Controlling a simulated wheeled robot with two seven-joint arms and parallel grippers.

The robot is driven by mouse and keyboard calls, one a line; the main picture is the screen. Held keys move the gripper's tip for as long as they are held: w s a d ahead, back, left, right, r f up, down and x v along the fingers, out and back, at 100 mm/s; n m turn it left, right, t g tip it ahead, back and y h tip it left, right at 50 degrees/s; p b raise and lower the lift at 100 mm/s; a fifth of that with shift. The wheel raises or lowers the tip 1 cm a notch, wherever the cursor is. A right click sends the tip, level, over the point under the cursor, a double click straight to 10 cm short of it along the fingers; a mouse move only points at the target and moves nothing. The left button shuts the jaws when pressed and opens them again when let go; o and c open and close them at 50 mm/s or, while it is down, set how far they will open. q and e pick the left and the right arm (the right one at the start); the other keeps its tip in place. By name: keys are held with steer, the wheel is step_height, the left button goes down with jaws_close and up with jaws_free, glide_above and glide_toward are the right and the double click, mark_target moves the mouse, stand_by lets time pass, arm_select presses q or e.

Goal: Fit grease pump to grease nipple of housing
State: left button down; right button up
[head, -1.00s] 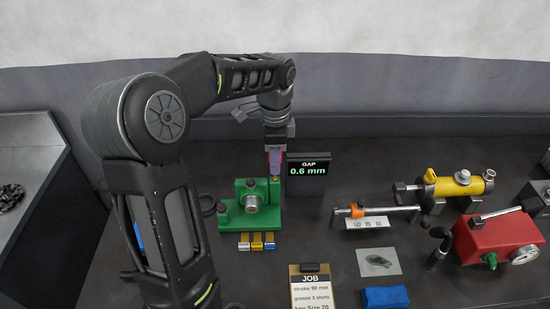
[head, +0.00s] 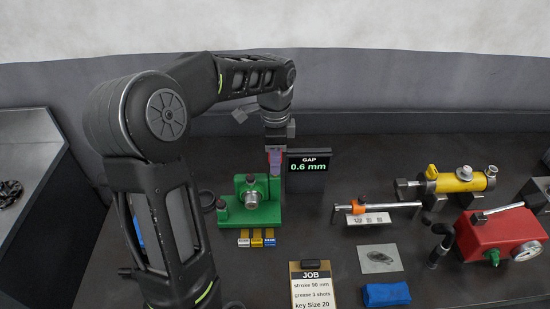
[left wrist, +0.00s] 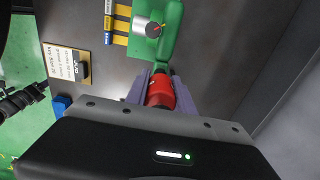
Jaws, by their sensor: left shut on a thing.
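My left gripper (head: 275,165) points down over the back right of the green housing (head: 236,212). In the left wrist view its purple fingers (left wrist: 161,76) are shut on a red cylindrical body, seemingly the grease pump (left wrist: 160,92). The pump's far end is close to the green housing (left wrist: 170,22). The grease nipple is hidden behind the fingers and pump, so I cannot tell whether the two touch. A round metal boss (head: 250,199) faces forward on the housing. My right gripper is not in view.
A display (head: 308,162) reading "GAP 0.6 mm" stands just right of the gripper. Colored tags (head: 256,241) lie before the housing. To the right are an orange-collared bar tool (head: 390,206), a yellow cylinder (head: 458,182), a red lever pump (head: 495,238) and a blue cloth (head: 386,294).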

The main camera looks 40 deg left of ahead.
arm_select(q)
steer(key=shift+f, duration=0.35)
stand_by(0.7)
steer(key=c, duration=1)
jaws_free()
step_height(320, 180, up, 7)
steer(key=shift+r+b, duration=0.2)
steer(key=shift+b, duration=0.55)
steer(key=shift+r, duration=0.2)
